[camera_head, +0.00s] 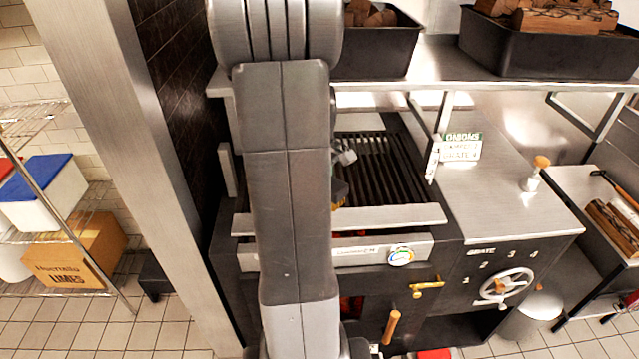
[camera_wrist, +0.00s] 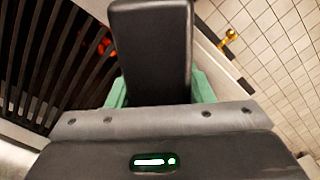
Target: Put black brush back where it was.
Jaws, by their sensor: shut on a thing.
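The black brush (camera_wrist: 150,45) fills the upper middle of the wrist view as a dark block with a flat face. My gripper (camera_wrist: 160,88) is shut on it, with green fingers showing at both sides of the block. Only this dark part shows; the brush's far end is out of frame. In the head view my own arm hides the brush and most of the gripper, above the left part of the grill. The wrist view shows dark grill bars (camera_wrist: 50,60) to the left of the brush, and it cannot be told whether it touches them.
The grill grate (camera_head: 378,165) lies under a steel shelf (camera_head: 440,88) carrying black bins of wood (camera_head: 545,50). A steel counter (camera_head: 490,190) with a small green-and-white sign (camera_head: 461,147) is right of it. A handwheel (camera_head: 500,287) projects in front. A steel post (camera_head: 130,130) stands left.

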